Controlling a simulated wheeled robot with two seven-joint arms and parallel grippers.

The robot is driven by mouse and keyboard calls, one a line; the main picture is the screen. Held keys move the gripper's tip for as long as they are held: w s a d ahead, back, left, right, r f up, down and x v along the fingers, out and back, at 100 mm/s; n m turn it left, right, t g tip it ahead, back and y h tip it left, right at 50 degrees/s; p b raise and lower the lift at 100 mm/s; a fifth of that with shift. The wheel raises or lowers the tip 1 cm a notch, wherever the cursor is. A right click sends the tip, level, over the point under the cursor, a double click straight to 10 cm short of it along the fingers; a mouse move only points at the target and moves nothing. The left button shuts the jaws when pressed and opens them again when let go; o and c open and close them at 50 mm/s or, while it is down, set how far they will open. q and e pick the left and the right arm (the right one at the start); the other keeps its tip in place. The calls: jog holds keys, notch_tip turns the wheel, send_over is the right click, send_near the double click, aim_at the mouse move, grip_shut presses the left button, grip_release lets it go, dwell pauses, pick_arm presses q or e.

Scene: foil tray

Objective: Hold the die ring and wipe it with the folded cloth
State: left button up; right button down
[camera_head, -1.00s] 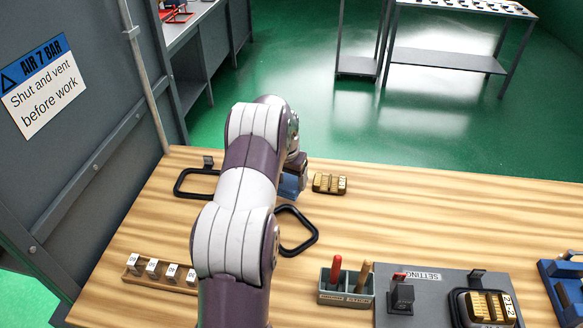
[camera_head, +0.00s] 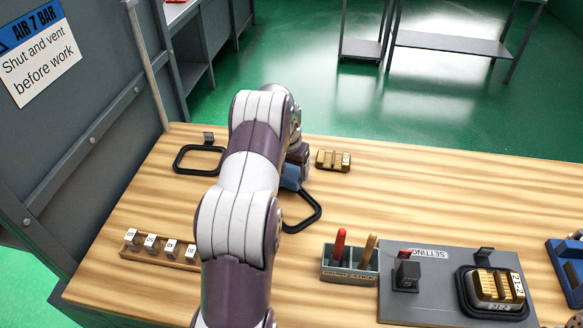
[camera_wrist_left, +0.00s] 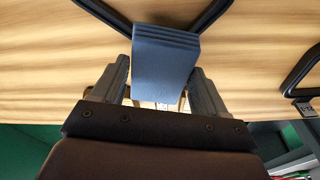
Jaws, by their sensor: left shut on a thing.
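My left gripper (camera_wrist_left: 162,78) is shut on the folded blue cloth (camera_wrist_left: 165,50), which sits between its fingers in the left wrist view. In the head view the cloth (camera_head: 291,178) shows beside my arm, at the far edge of a black die ring (camera_head: 316,213). The arm hides part of this ring. In the wrist view the cloth overlaps the ring's frame (camera_wrist_left: 103,14); whether they touch I cannot tell. A second black ring (camera_head: 178,160) lies at the back left.
A brass block (camera_head: 333,160) stands right of the cloth. A number-block rack (camera_head: 160,252) is front left. A holder with red and tan handles (camera_head: 350,264) and a grey setting plate (camera_head: 430,270) stand front right. The table's back right is clear.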

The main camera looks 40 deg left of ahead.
aim_at(298, 179)
pick_arm(q)
jog(key=shift+f+b, duration=0.55)
jog(key=shift+f, duration=0.45)
jog(key=d, duration=0.1)
jog(key=s+d+p, duration=0.1)
jog(key=d, duration=0.1)
jog(key=shift+r, duration=0.2)
jog(key=shift+s+d, duration=0.1)
jog(key=shift+d, duration=0.4)
jog(key=shift+f, duration=0.25)
jog(key=shift+w+a+f+b, duration=0.15)
jog(key=shift+w+a, duration=0.1)
jog(key=shift+a, duration=0.7)
jog(key=shift+w+a+b, duration=0.15)
jog(key=shift+w+a, duration=0.05)
jog(key=shift+a, duration=0.75)
notch_tip(298, 179, up, 6)
jog(key=p, duration=0.4)
jog(key=shift+p, duration=0.35)
